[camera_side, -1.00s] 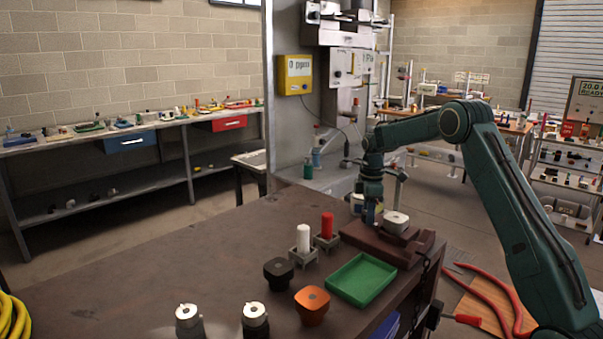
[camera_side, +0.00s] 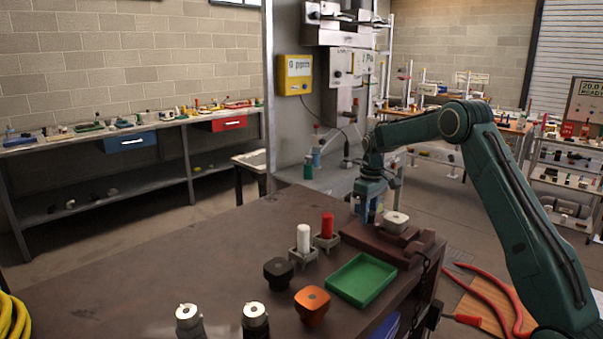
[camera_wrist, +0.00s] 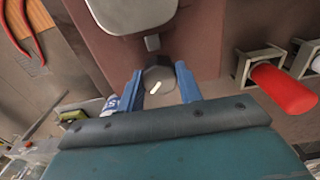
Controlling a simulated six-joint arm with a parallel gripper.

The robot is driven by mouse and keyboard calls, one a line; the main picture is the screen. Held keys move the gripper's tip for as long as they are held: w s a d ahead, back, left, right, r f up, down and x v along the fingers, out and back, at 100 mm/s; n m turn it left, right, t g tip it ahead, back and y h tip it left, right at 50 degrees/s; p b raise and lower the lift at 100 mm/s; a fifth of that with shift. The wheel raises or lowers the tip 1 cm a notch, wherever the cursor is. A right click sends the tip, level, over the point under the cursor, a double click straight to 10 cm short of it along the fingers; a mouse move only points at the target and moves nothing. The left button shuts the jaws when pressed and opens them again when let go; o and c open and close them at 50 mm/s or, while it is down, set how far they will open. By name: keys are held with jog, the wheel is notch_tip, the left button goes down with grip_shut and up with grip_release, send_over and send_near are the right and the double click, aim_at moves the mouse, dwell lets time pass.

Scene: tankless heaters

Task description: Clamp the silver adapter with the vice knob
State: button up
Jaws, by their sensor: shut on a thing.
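The silver adapter (camera_side: 396,220) sits in the dark red-brown vice (camera_side: 362,238) at the table's far right corner. In the wrist view the adapter (camera_wrist: 132,14) is at the top, between the vice's brown parts (camera_wrist: 205,35). The vice knob (camera_wrist: 158,74), round and grey with a white mark, lies below the adapter. My gripper (camera_wrist: 160,78) has its two blue fingers on either side of this knob and is shut on it. In the side view my gripper (camera_side: 369,212) points down at the vice's far left end, and the knob cannot be made out there.
A green tray (camera_side: 361,280) is in front of the vice. White (camera_side: 303,238) and red (camera_side: 327,226) cylinders stand in holders to its left. Black (camera_side: 277,271) and orange (camera_side: 312,303) knob-like pieces and two silver-topped parts (camera_side: 255,315) are nearer.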

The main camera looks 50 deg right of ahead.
jog(key=m, duration=0.6)
jog(key=shift+m, duration=0.3)
jog(key=m, duration=0.5)
jog(key=shift+m, duration=0.3)
jog(key=o, duration=1)
jog(key=shift+r, duration=0.15)
notch_tip(320, 180, up, 14)
jog(key=shift+f, duration=0.2)
